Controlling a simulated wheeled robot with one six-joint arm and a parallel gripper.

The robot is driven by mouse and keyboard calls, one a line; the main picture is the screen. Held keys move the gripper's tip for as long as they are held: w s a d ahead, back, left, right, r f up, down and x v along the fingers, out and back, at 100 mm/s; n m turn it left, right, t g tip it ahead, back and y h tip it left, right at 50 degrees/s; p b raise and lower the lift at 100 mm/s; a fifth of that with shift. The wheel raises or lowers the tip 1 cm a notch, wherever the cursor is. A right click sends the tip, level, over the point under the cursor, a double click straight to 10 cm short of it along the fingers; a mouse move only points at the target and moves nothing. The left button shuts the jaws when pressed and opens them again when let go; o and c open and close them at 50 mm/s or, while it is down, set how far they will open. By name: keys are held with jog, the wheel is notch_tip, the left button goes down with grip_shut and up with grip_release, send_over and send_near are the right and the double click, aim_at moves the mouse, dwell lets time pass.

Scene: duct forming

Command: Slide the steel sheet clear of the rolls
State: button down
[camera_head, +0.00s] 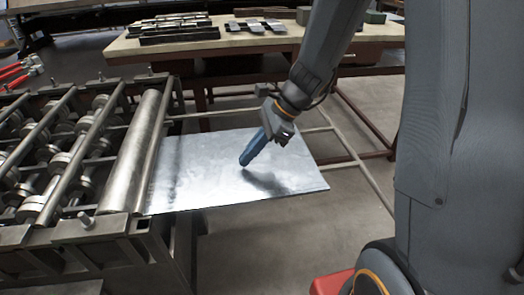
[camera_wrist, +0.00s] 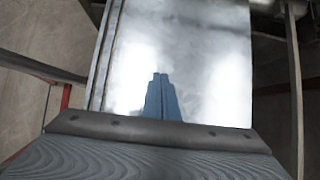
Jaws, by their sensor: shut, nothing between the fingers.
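The steel sheet (camera_head: 205,172) is a flat, shiny plate. Its left edge lies at the large end roll (camera_head: 138,150) of the rolls, and the rest reaches out to the right over open floor. My gripper (camera_head: 244,164) has blue fingers, shut and empty, pointing down and left at the middle of the sheet. The tips are at or just above its top face; I cannot tell whether they touch. In the wrist view the sheet (camera_wrist: 190,50) fills the middle, with the shut blue fingertips (camera_wrist: 160,76) over it.
The roll-forming machine (camera_head: 60,165) stands at the left, with red-handled pliers (camera_head: 18,70) behind it. A workbench (camera_head: 215,42) with metal pieces stands at the back. Brown frame rails (camera_head: 345,120) lie beyond the sheet. A red object (camera_head: 332,283) sits at the bottom.

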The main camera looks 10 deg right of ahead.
aim_at(222, 171)
jog(key=a+p, duration=0.1)
jog(key=a, duration=0.5)
jog(key=shift+w+d+f, duration=0.15)
jog(key=shift+d+f, duration=0.05)
jog(key=shift+f, duration=0.7)
